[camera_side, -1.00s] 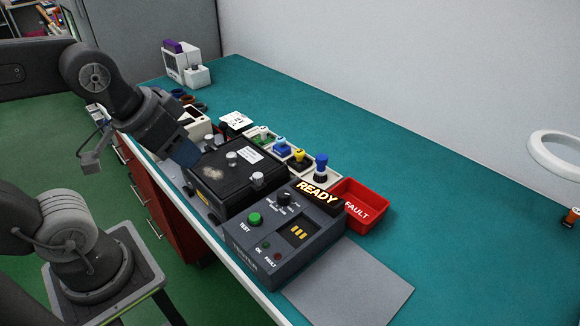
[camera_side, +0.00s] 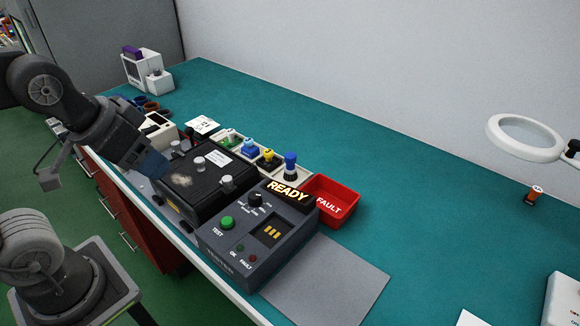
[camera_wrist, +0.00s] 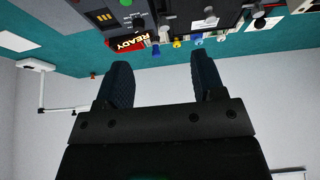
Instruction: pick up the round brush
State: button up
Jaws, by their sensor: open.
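A holder strip behind the black box bears several small coloured-topped pieces: a green one (camera_side: 230,138), a blue one (camera_side: 250,147), a yellow one (camera_side: 268,157) and a taller blue one (camera_side: 290,165). I cannot tell which of them, if any, is the round brush. My gripper (camera_wrist: 161,67) is open and empty in the wrist view, its two dark blue fingers apart. In the side view my gripper (camera_side: 152,167) is at the left end of the black box, left of these pieces and apart from them. Its fingertips are partly unclear there.
The black box (camera_side: 187,198) with metal knobs and the grey tester (camera_side: 258,262) with a READY sign stand at the bench's front. A red FAULT bin (camera_side: 347,191) is beside the tester. A ring magnifier (camera_side: 495,128) is at right.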

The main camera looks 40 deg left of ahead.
jog(key=shift+r, duration=0.1)
jog(key=w+r+m+g, duration=0.25)
jog(key=w+m, duration=0.25)
jog(key=w, duration=0.3)
jog(key=m+g, duration=0.3)
jog(key=m, duration=1)
send_over(290, 155)
notch_tip(290, 155, down, 7)
jog(key=f, duration=0.8)
jog(key=shift+s+f, duration=0.1)
jog(key=shift+s, duration=0.3)
jog(key=shift+w+f, duration=0.2)
jog(key=shift+f, duration=1.15)
jog(key=shift+w+f, duration=0.2)
jog(key=shift+f, duration=1.1)
jog(key=shift+c, duration=0.3)
jog(key=c, duration=1)
